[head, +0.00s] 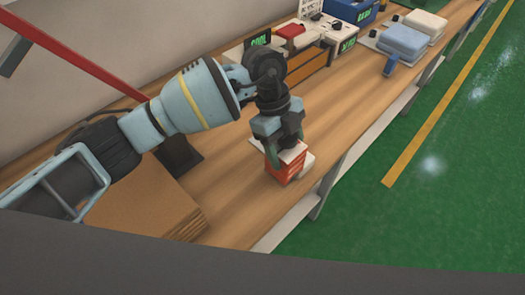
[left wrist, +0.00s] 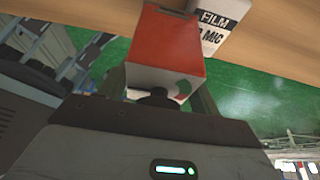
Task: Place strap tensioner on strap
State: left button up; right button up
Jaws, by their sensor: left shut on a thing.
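My left gripper (head: 284,149) points down at the wooden bench top and is shut on a red box with a white top (head: 287,168). The box is at or just above the bench near its front edge; I cannot tell whether it rests there. In the left wrist view the red box (left wrist: 168,45) fills the space ahead of the gripper (left wrist: 165,92), with its white face towards the camera. I cannot make out a strap tensioner or a strap for certain. My right gripper is not in view.
A white box with black lettering (left wrist: 211,30) stands close beside the red one. Flat brown cardboard (head: 150,205) lies at left. Blue (head: 403,41) and pale (head: 425,25) folded pads lie farther along the bench, near a small blue object (head: 390,65). Bench between is clear.

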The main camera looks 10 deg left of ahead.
pick_arm(q)
jog(key=shift+w+d+r, duration=0.15)
jog(key=shift+w+d, duration=0.15)
jog(key=shift+d, duration=0.35)
jog(key=shift+w+d+r, duration=0.1)
jog(key=shift+w+d, duration=0.15)
jog(key=shift+d, duration=0.4)
